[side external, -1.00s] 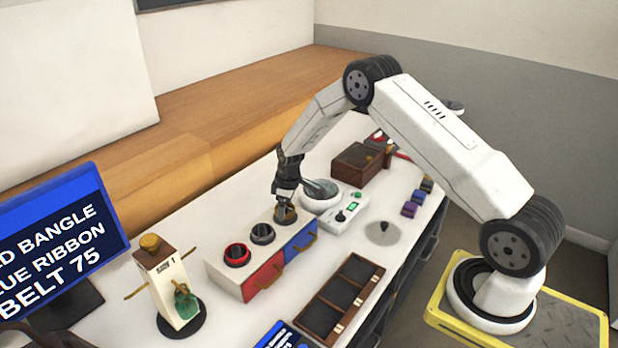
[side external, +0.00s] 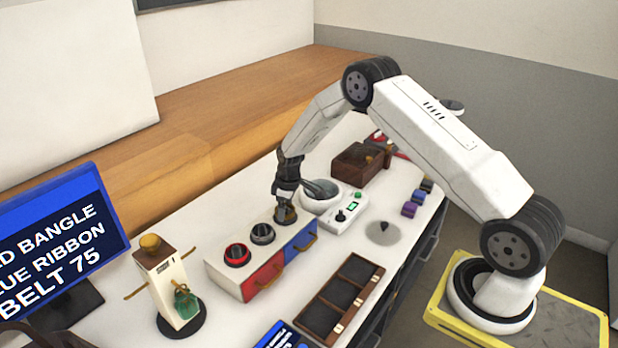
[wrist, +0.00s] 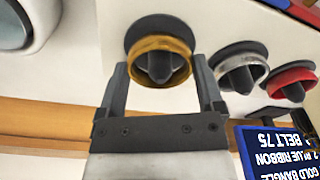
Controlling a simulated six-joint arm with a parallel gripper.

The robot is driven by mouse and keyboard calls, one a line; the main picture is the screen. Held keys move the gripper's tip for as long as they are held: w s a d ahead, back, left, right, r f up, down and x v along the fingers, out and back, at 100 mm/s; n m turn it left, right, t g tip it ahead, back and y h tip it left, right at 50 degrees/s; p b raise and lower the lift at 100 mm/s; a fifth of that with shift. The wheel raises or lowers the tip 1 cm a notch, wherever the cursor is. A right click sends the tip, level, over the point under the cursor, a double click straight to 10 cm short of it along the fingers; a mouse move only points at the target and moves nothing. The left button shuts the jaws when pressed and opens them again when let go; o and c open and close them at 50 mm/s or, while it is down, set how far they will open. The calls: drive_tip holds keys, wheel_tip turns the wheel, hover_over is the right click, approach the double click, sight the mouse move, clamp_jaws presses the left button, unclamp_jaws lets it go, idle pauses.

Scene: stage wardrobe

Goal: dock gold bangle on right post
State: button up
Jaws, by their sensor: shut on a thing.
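The gold bangle (wrist: 160,43) sits around a dark peg (wrist: 160,66) on the white box with red and blue drawer fronts. My gripper (wrist: 160,72) is shut on the bangle, one finger at each side, and reaches down from above in the side view (side external: 285,208). In the side view the bangle is small and partly hidden by my gripper. A cream stand (side external: 168,292) with a brown top stands at the left, with a thin brass post (side external: 190,252) sticking out to its right and another post (side external: 134,292) to its left.
A silver ring (side external: 263,234) and a red ring (side external: 238,255) sit on the same box. A gold piece (side external: 150,242) tops the stand and a green pouch (side external: 186,302) hangs there. A monitor (side external: 62,235) and an open compartment tray (side external: 340,298) are nearby.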

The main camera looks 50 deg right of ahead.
drive_tip(key=shift+f, duration=0.45)
drive_tip(key=o, duration=1)
drive_tip(key=shift+c, duration=0.2)
drive_tip(key=shift+r, duration=0.1)
wheel_tip(320, 180, up, 11)
drive_tip(key=s, duration=0.1)
drive_tip(key=shift+d, duration=0.25)
idle(0.6)
drive_tip(key=shift+s, duration=0.1)
